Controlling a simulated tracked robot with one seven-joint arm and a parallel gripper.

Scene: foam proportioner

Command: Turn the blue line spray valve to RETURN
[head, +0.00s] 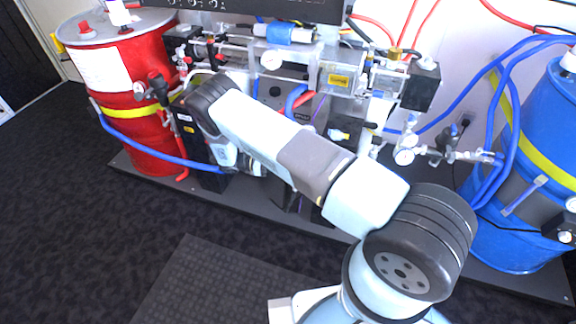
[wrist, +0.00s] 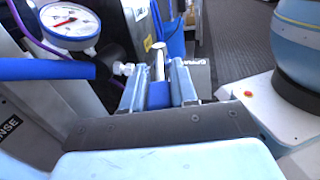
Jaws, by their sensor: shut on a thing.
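In the wrist view my gripper (wrist: 159,75) has its two fingers closed on either side of a small blue handle (wrist: 158,96). This looks like the handle of the blue line spray valve. A silver rod (wrist: 158,62) rises just beyond the handle, between the fingers. The valve body and any RETURN marking are hidden or cannot be read. In the head view my arm covers the valve, and the fingertips do not show.
A round pressure gauge (wrist: 70,22) and a blue hose (wrist: 45,69) lie left of the fingers. The proportioner machine (head: 330,75) stands against the wall, between a red drum (head: 150,120) and a blue drum (head: 525,210). The dark floor (head: 70,250) at front left is clear.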

